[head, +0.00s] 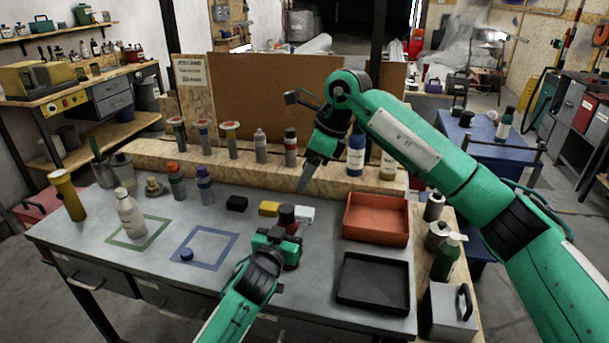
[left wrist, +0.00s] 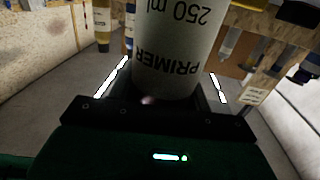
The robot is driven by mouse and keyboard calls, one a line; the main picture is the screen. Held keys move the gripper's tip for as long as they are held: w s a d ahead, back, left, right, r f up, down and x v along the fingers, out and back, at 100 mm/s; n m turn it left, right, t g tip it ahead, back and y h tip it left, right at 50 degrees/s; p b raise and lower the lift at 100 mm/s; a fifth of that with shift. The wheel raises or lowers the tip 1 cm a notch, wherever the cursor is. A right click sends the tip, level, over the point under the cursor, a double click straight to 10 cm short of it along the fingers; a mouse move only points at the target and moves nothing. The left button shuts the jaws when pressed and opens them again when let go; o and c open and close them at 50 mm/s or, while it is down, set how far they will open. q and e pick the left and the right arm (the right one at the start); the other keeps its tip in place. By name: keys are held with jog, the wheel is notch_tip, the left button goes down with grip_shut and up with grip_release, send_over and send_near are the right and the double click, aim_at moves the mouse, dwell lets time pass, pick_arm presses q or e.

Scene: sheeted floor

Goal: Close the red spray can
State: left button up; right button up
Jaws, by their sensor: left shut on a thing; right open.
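My left gripper (head: 283,236) is shut on a spray can (head: 287,215) near the front of the grey workbench. I cannot tell whether that top is a cap. In the left wrist view the held can (left wrist: 170,50) stands between the fingers, with a pale grey body and upside-down "PRIMER 250 ml" print. My right gripper (head: 306,184) is open and empty, pointing down above and behind the held can. A small blue cap (head: 186,254) lies inside the blue square outline (head: 211,233).
An orange tray (head: 376,238) and a black tray (head: 373,302) are at right. A pale bottle (head: 130,215) stands by the green outline (head: 150,238). Several cans line the back ledge.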

pick_arm(q)
jog(key=o, duration=1.4)
jog(key=shift+o, duration=0.2)
jog(key=b+v, duration=0.1)
jog(key=v, duration=1.2)
jog(key=shift+s+b, duration=0.3)
jog(key=shift+s, duration=0.15)
jog(key=shift+a, duration=0.1)
